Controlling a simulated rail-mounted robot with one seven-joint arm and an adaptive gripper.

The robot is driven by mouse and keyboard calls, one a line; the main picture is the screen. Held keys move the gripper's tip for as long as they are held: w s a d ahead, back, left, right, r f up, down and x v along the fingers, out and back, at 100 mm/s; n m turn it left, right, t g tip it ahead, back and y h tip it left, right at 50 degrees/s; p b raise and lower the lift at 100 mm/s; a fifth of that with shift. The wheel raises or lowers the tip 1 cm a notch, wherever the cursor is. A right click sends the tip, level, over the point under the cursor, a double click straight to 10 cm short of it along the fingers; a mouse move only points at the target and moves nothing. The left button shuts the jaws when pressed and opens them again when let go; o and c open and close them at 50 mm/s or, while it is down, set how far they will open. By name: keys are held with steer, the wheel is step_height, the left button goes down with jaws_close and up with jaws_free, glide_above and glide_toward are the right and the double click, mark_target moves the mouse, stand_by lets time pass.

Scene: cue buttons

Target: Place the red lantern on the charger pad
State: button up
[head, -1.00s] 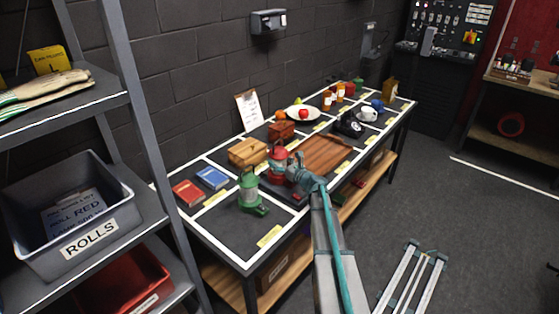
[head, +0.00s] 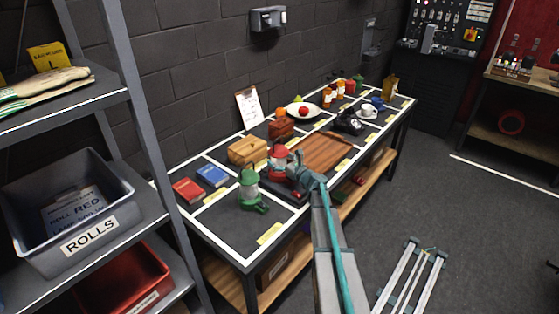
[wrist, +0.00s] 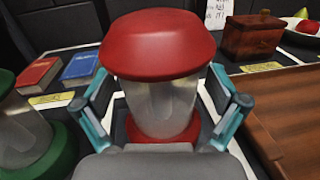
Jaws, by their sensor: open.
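The red lantern (head: 277,163) stands upright on the dark tabletop, with a red cap, clear body and red base. It fills the middle of the wrist view (wrist: 160,45). My gripper (wrist: 162,118) is open, with one finger on each side of the lantern's clear body, below the cap. Small gaps show between fingers and body. In the head view my gripper (head: 292,172) reaches the lantern from the front right. A low dark slab (head: 289,189) lies just in front of the lantern, partly hidden by my arm; I cannot tell whether it is the charger pad.
A green lantern (head: 250,187) stands close on the left. Red (head: 187,190) and blue (head: 212,176) books lie beyond it. A wooden box (head: 247,151) is behind, and a brown tray (head: 325,150) lies to the right. Bare tabletop shows at the front left.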

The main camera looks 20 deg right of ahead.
steer(key=b+v, duration=0.3)
steer(key=v, duration=0.9)
steer(key=shift+b, duration=0.4)
